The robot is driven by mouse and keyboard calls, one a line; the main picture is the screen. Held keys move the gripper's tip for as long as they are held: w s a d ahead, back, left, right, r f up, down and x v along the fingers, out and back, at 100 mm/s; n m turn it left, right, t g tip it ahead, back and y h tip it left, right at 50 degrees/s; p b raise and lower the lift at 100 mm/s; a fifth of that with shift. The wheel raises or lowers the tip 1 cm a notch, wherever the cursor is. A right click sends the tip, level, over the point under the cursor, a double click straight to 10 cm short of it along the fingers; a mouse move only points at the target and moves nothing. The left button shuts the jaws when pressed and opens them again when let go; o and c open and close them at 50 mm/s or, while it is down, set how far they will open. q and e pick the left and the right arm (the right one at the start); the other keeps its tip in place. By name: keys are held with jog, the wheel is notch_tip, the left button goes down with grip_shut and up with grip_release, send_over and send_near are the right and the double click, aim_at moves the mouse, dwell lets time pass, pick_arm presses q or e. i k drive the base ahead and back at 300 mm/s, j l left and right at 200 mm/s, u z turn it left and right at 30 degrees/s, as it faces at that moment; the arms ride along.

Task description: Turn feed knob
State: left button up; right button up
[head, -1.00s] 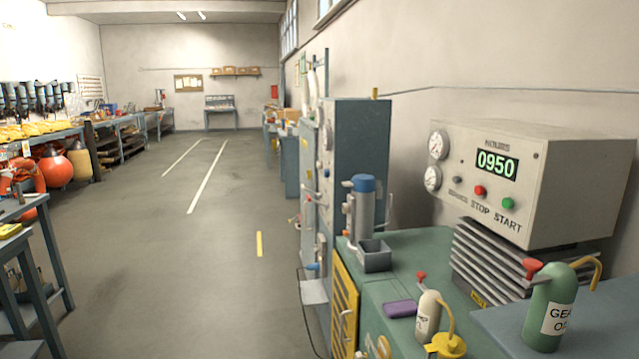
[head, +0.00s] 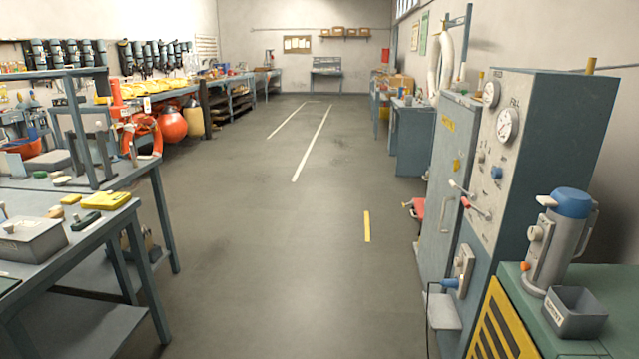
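A tall blue-grey panel cabinet (head: 545,125) stands at the right of the head view. Its face carries a gauge (head: 508,125), a small blue knob (head: 497,172) and a red-tipped lever (head: 476,208). Lower down, a blue-handled fitting (head: 450,283) sticks out of a small plate. A metal canister (head: 553,250) with a blue cap and a pale side knob (head: 536,233) stands on the green cabinet. I cannot read which of these is the feed knob. Neither of my grippers is in view.
The green cabinet (head: 515,300) with a grey bin (head: 574,312) fills the lower right. A workbench (head: 75,240) stands at the left. The floor (head: 290,260) between them is clear, with painted lines. A red item (head: 413,208) juts out beside the panel cabinet.

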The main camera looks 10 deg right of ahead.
aim_at(479, 158)
jog(key=i+j, duration=0.1)
jog(key=i, duration=2.05)
